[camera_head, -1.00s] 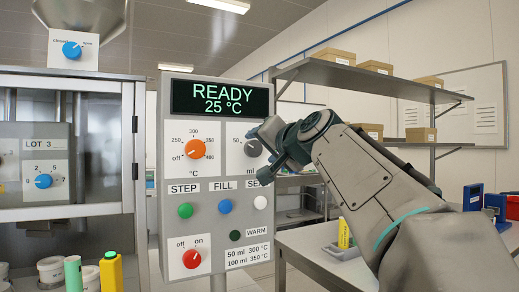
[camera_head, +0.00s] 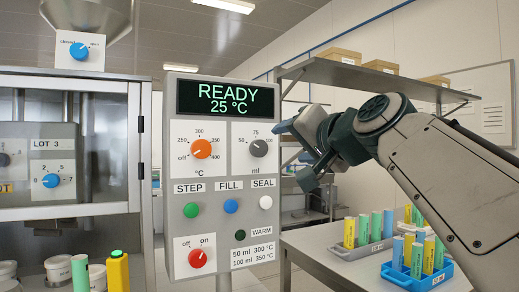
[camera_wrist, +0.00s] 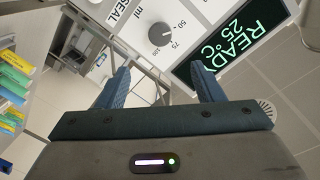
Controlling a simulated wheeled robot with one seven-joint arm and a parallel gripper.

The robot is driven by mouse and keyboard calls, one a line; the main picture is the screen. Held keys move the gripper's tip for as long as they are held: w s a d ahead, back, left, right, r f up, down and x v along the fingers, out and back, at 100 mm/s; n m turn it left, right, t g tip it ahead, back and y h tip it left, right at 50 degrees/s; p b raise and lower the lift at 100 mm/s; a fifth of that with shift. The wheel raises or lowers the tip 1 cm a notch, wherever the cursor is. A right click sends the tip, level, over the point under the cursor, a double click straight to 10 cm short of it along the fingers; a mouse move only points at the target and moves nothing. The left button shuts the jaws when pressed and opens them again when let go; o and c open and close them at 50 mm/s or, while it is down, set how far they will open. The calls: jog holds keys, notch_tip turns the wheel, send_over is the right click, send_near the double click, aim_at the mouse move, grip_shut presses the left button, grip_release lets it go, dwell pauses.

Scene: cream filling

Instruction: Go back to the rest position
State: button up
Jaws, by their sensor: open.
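My gripper (camera_head: 294,152) is open and empty, just right of the grey control panel (camera_head: 180,150) in the head view. In the wrist view its two blue fingers (camera_wrist: 159,70) stand apart, with nothing between them but background. The panel's display (camera_head: 228,99) reads READY 25 °C. The grey ml dial (camera_head: 259,148) is in view and clear of the fingers; it also shows in the wrist view (camera_wrist: 162,37). The orange temperature dial (camera_head: 202,149) and red off/on knob (camera_head: 198,258) are in plain view.
A blue tray (camera_head: 402,280) and a grey tray (camera_head: 346,253) of coloured tubes stand on the table at right. A shelf (camera_head: 350,75) with cardboard boxes is behind my arm. At left is a cabinet (camera_head: 70,210) with a LOT 3 unit, and a yellow bottle (camera_head: 118,272).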

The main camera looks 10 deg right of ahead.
jog(key=s+a+f+n+g+p, duration=0.1)
jog(key=a+f+n+g+p, duration=0.1)
jog(key=f+g+p, duration=0.4)
jog(key=s+a+f+n+g+p, duration=0.1)
jog(key=s+a+f+g+p, duration=0.15)
jog(key=f+p, duration=0.65)
jog(key=s+f+n+g+h+p, duration=0.3)
jog(key=s+f+g+p, duration=0.2)
jog(key=s+f, duration=0.7)
jog(key=shift+s+f+p, duration=0.15)
jog(key=shift+s+p, duration=0.25)
jog(key=shift+p, duration=0.8)
jog(key=shift+g, duration=0.25)
